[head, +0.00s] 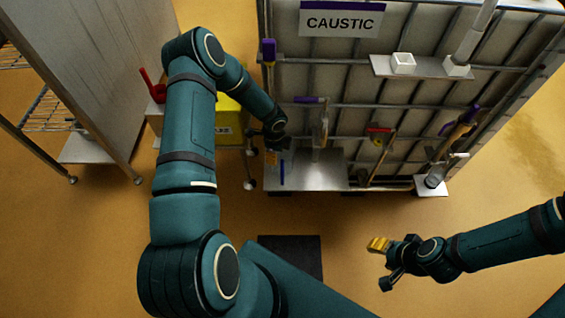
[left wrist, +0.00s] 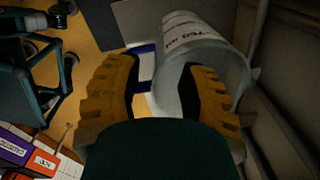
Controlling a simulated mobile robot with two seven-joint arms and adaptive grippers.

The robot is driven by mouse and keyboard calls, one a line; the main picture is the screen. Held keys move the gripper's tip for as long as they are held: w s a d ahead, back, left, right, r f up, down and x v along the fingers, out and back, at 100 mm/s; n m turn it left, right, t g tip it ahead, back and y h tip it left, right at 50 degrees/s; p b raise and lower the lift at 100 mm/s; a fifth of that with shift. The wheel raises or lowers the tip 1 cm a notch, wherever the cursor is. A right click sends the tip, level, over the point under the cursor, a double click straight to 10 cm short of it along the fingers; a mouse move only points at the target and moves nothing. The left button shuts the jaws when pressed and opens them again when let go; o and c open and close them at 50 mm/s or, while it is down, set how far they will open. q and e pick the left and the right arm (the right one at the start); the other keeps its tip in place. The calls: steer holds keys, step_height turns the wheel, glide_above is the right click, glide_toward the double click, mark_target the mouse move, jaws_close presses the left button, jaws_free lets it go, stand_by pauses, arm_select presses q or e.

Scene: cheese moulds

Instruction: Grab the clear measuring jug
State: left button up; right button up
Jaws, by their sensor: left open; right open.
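The clear measuring jug (left wrist: 181,40) shows in the left wrist view, tilted in the picture, with dark markings on its wall. My left gripper (left wrist: 162,98) has its two ridged yellow fingers spread apart. The jug lies beyond and partly between them, and the right-hand finger covers part of it. I cannot tell whether a finger touches it. In the head view my left gripper (head: 271,155) is over the left part of a steel shelf (head: 325,178); the jug is hard to make out there. My right gripper (head: 380,247) is open and empty above the floor.
A caged tank with a CAUSTIC sign (head: 340,20) stands behind the shelf. A blue strip (head: 282,172) lies on the shelf. A yellow box (head: 228,122) is to its left. A small side shelf (head: 431,190) holds a clear cylinder.

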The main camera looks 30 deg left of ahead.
mark_target(277, 166)
arm_select(q)
steer(key=f, duration=0.3)
steer(key=f+b, duration=0.1)
steer(key=f, duration=0.1)
steer(key=shift+d+f, duration=0.1)
steer(key=shift+d, duration=0.15)
jaws_close()
steer(key=shift+w, duration=0.1)
